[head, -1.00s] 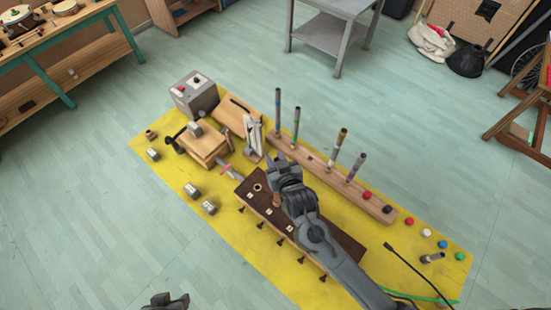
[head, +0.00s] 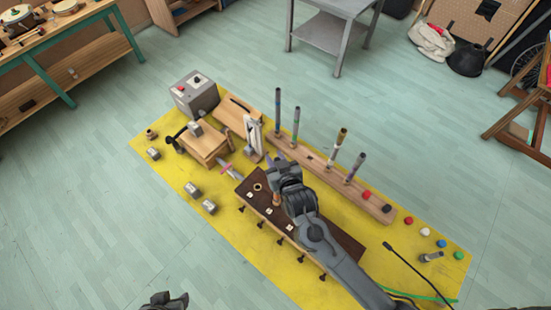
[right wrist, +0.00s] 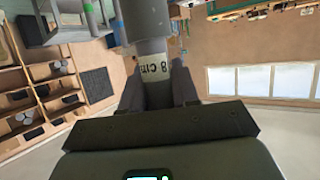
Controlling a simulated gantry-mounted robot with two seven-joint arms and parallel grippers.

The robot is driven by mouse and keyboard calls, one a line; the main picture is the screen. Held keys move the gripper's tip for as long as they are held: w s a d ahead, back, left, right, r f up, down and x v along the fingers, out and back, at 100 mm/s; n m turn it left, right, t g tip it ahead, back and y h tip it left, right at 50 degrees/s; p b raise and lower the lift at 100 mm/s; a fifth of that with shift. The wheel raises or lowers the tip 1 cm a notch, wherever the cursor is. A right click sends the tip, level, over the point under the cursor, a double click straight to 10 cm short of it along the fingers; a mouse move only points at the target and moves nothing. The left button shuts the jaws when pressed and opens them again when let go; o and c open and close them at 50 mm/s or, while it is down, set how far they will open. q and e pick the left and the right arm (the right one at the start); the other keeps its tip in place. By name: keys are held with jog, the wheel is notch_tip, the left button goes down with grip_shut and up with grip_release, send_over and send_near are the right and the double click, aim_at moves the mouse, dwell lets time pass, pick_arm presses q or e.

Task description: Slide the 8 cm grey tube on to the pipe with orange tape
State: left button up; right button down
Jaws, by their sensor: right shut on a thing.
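My right gripper (head: 275,160) is over the yellow mat, between the dark board and the pipe rail. In the right wrist view its jaws (right wrist: 158,92) are shut on the grey tube (right wrist: 157,68), marked "8 cm". A wider grey cylinder shows above it; I cannot tell how they join. In the head view the gripper hides the tube. Upright pipes stand on the wooden rail; the one with a brownish-orange upper part (head: 341,137) looks like the orange-taped pipe, right of my gripper and apart from it. A dark part of my left gripper (head: 165,301) shows at the bottom edge; its jaws are unclear.
Near the gripper are pipes with blue (head: 278,105), green (head: 296,122) and purple (head: 355,168) parts. A wooden rail (head: 318,166), dark board (head: 345,246), clamp block (head: 203,143) and grey box (head: 195,93) crowd the mat. Loose grey pieces (head: 192,189) lie at left.

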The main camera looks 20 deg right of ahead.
jog(key=shift+p, duration=0.3)
jog(key=shift+f, duration=0.1)
dwell(0.6)
jog(key=shift+f+b, duration=0.4)
jog(key=shift+f, duration=0.5)
jog(key=shift+f+b, duration=0.3)
jog(key=shift+f, duration=0.35)
jog(key=c, duration=0.8)
grip_release()
